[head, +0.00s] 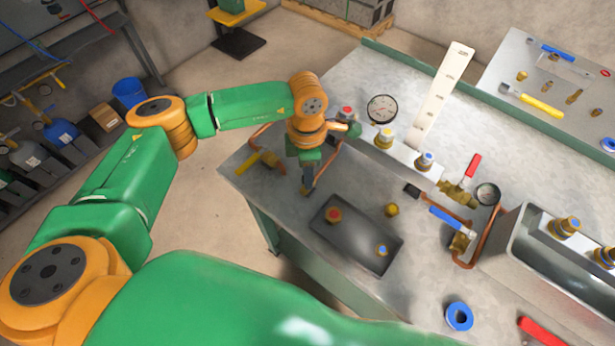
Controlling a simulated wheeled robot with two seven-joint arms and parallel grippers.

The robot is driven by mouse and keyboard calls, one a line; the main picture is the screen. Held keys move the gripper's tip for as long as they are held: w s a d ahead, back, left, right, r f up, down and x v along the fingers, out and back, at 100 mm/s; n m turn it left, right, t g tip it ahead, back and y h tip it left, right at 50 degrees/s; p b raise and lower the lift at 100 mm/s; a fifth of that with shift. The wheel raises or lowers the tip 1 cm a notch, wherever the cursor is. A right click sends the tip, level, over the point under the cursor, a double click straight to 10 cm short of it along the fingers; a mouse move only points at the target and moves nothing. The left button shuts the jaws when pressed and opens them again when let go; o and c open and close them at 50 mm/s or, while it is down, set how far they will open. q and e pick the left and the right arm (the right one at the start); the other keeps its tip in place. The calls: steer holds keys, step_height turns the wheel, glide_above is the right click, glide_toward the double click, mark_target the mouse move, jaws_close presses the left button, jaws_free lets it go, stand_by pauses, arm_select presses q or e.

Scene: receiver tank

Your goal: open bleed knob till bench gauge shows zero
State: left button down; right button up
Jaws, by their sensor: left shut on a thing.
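My left gripper (308,182) points down at the near left part of the steel bench (350,190). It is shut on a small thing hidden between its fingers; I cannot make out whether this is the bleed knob. A round white-faced gauge (382,108) stands at the back of the bench, beside the manifold. A smaller gauge (487,193) stands further right by the valves. Both dials are too small to read. My right gripper is not in view.
A yellow-handled valve (265,160) with copper pipe is just left of the gripper. A dark tray (350,258) holding caps lies in front. Red-handled (473,166) and blue-handled (447,216) valves and a metal trough (525,245) stand to the right. A blue ring (459,316) lies near the front.

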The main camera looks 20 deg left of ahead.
arm_select(q)
steer(key=m+b, duration=0.6)
steer(key=shift+f+b, duration=0.25)
steer(key=shift+b, duration=0.15)
steer(key=m+b, duration=0.2)
steer(key=m, duration=0.2)
steer(key=shift+d+r+b, duration=0.1)
steer(key=shift+b, duration=0.3)
steer(key=m+b, duration=0.1)
steer(key=m, duration=0.1)
steer(key=shift+m, duration=0.3)
steer(key=m+b, duration=0.2)
steer(key=m, duration=0.1)
steer(key=shift+r+m+y, duration=0.1)
steer(key=shift+m+y, duration=0.3)
steer(key=m, duration=0.4)
steer(key=shift+t+b, duration=0.3)
steer(key=shift+b, duration=0.1)
steer(key=m, duration=0.4)
steer(key=shift+r+m, duration=0.1)
steer(key=shift+m, duration=0.3)
steer(key=shift+m+b, duration=0.4)
steer(key=shift+m, duration=1.5)
